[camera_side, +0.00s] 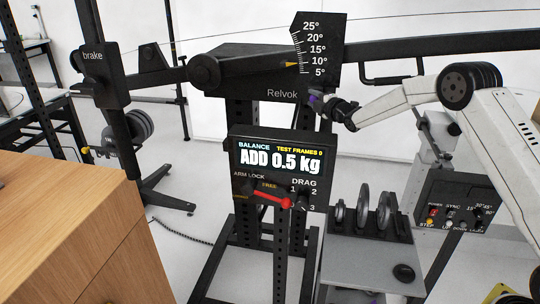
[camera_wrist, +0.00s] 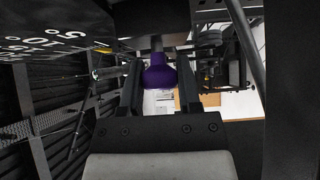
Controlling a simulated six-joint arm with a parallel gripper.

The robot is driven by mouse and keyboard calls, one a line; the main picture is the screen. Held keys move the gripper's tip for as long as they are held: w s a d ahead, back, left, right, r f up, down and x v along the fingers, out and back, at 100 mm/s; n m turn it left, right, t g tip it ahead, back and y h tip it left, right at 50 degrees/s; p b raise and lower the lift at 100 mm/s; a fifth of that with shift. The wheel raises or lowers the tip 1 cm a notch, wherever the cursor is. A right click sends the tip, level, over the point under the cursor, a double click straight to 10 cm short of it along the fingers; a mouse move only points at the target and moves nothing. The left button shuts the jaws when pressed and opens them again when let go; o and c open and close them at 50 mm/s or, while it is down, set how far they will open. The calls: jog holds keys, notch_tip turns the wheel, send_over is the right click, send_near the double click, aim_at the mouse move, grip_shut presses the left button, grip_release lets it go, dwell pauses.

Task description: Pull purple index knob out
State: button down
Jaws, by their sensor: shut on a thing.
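The purple index knob (camera_wrist: 159,72) shows between my gripper's two fingers in the wrist view, with a grey shaft above it leading to the black machine head. My gripper (camera_wrist: 158,84) is shut on the knob, one dark finger on each side. In the side view my gripper (camera_side: 326,107) is at the black upright below the angle scale (camera_side: 314,45). Only a small purple patch of the knob (camera_side: 313,99) shows there, and my gripper hides part of it. How far the knob stands out cannot be told.
A display panel (camera_side: 280,158) reading "ADD 0.5 kg" with a red lever (camera_side: 272,199) is below my gripper. Weight discs (camera_side: 362,205) stand on a grey cart (camera_side: 365,262) at lower right. A long black beam (camera_side: 430,46) runs above my arm. A wooden cabinet (camera_side: 75,235) fills the lower left.

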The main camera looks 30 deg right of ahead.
jog(key=shift+s+a, duration=0.6)
jog(key=shift+a, duration=0.05)
jog(key=shift+f, duration=0.1)
jog(key=shift+c, duration=1.6)
grip_release()
jog(key=shift+s, duration=0.2)
jog(key=shift+s, duration=3.75)
jog(key=shift+a, duration=0.1)
